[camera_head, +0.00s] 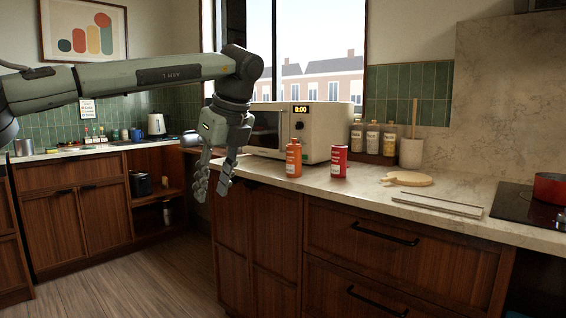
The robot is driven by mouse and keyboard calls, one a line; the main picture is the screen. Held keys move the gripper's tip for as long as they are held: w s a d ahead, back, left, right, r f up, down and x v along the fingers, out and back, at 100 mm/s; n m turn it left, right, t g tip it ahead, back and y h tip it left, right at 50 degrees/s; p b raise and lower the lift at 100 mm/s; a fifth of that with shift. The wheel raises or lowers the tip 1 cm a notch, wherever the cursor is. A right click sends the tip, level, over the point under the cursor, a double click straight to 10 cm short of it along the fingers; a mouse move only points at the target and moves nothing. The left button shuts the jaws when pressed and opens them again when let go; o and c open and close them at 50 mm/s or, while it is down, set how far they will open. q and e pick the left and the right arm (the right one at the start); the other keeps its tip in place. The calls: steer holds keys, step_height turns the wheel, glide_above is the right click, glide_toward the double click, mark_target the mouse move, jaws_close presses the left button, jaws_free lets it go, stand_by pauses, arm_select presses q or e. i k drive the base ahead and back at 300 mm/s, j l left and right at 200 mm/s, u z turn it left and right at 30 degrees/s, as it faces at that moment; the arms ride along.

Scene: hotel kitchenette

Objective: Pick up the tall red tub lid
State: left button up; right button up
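A red tub (339,162) with a pale label stands upright on the counter in front of the microwave. Its top (339,148) is red too, but it is too small to tell whether that is a separate lid. A taller orange-red bottle (293,159) with a label stands just left of it. My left gripper (211,187) hangs fingers down, open and empty, left of the bottle and beside the counter's left end. It touches neither container. My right gripper is out of view.
A cream microwave (318,132) stands behind the containers. Several jars (372,138) and a utensil crock (411,153) stand farther right. A wooden board (407,179), a flat tray (437,205) and a red pot (549,187) lie rightward. The counter front before the tub is clear.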

mark_target(338, 169)
steer(key=i+j, duration=0.2)
steer(key=i, duration=0.25)
steer(key=i+j, duration=0.2)
steer(key=i, duration=0.25)
steer(key=i+j+u, duration=0.1)
steer(key=i, duration=0.35)
steer(key=i+j+z, duration=0.2)
steer(key=i+z, duration=0.15)
steer(key=z, duration=0.15)
steer(key=i+j+z, duration=0.25)
steer(key=z, duration=0.2)
steer(key=i+j+z, duration=0.2)
steer(key=j+z, duration=0.3)
steer(key=i+j+z, duration=0.15)
steer(key=j+z, duration=0.35)
